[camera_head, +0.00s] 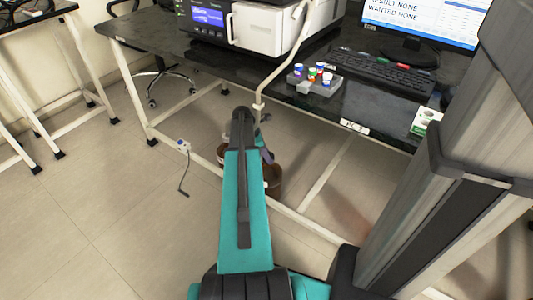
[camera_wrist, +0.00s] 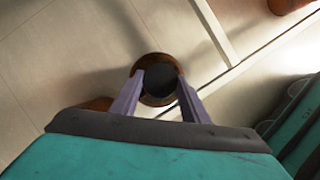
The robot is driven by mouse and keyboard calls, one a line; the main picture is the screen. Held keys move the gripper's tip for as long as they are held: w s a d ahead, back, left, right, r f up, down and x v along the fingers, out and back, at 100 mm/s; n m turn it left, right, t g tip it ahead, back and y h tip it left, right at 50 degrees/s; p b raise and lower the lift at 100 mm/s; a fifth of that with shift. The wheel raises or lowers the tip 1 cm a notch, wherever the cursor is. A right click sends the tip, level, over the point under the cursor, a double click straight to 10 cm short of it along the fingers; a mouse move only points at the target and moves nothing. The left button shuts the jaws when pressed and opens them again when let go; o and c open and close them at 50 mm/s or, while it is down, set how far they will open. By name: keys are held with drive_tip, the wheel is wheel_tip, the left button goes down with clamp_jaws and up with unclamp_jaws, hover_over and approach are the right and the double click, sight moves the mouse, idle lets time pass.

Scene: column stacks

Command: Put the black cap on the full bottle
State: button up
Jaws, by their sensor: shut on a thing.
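My gripper (camera_wrist: 159,82) shows in the wrist view with its two purple fingers closed on a round black cap (camera_wrist: 158,79). A brown bottle (camera_wrist: 158,57) lies directly behind the cap, its brown rim showing around it. I cannot tell whether the cap touches the bottle. In the head view, a brown bottle (camera_head: 272,186) stands on the floor beneath the bench, partly hidden by my teal arm. Another brown bottle (camera_head: 222,155) stands to its left, also partly hidden. How full either one is cannot be seen.
A brown thing also shows at the wrist view's left (camera_wrist: 96,103) and another at its top right (camera_wrist: 288,4). The dark bench (camera_head: 375,112) carries an instrument, a grey vial rack (camera_head: 318,85), a keyboard and a monitor. A pale floor rail (camera_head: 325,175) runs nearby. Floor at left is mostly clear.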

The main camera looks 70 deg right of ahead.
idle(0.3)
drive_tip(key=o, duration=1.1)
drive_tip(key=shift+r, duration=0.1)
drive_tip(key=p+v, duration=0.4)
drive_tip(key=v, duration=0.9)
drive_tip(key=shift+w+r+p, duration=0.1)
drive_tip(key=shift+r+p, duration=0.15)
drive_tip(key=shift+p, duration=0.1)
